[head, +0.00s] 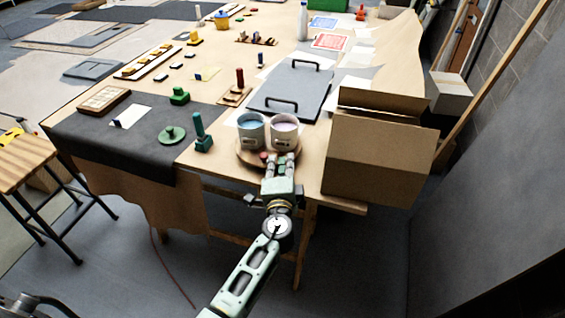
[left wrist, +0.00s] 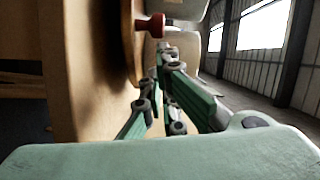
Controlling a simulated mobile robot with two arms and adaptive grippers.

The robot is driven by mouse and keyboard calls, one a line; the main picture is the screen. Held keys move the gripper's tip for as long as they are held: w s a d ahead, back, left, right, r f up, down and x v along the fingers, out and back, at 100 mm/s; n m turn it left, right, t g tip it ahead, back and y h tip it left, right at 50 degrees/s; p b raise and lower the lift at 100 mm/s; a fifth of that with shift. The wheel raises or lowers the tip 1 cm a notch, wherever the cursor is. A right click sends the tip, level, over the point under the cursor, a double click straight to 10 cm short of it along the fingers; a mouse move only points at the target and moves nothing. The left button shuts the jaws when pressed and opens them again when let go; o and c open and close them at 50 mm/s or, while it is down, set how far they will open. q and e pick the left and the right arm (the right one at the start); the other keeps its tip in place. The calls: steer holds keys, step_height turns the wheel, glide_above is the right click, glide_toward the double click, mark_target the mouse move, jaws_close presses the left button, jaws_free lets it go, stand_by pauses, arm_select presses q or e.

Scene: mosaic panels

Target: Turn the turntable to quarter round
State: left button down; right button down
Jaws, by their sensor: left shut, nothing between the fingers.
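The turntable (head: 241,153) is a round wooden disc at the table's near edge in the head view. It bears a cup with blue contents (head: 251,133) and a cup with pale contents (head: 284,133). A red knob (head: 264,156) stands at its near rim. My left gripper (head: 276,161) is shut and empty at that near rim, beside the knob. In the left wrist view the turntable's edge (left wrist: 139,55) and the red knob (left wrist: 152,26) show just beyond the fingers (left wrist: 163,58). I cannot tell whether the fingers touch the knob. My right gripper is not in view.
An open cardboard box (head: 378,160) stands close to the right of the turntable. A grey panel with two black handles (head: 292,88) lies behind the cups.

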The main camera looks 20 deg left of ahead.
arm_select(q)
steer(key=shift+s+a+m+t+h, duration=0.15)
steer(key=shift+s+a+m+h, duration=0.2)
steer(key=shift+a+m+h, duration=0.45)
steer(key=shift+s+a+m+t+h, duration=0.15)
steer(key=shift+s+a+m+h, duration=0.3)
steer(key=shift+h, duration=0.55)
steer(key=shift+w, duration=0.1)
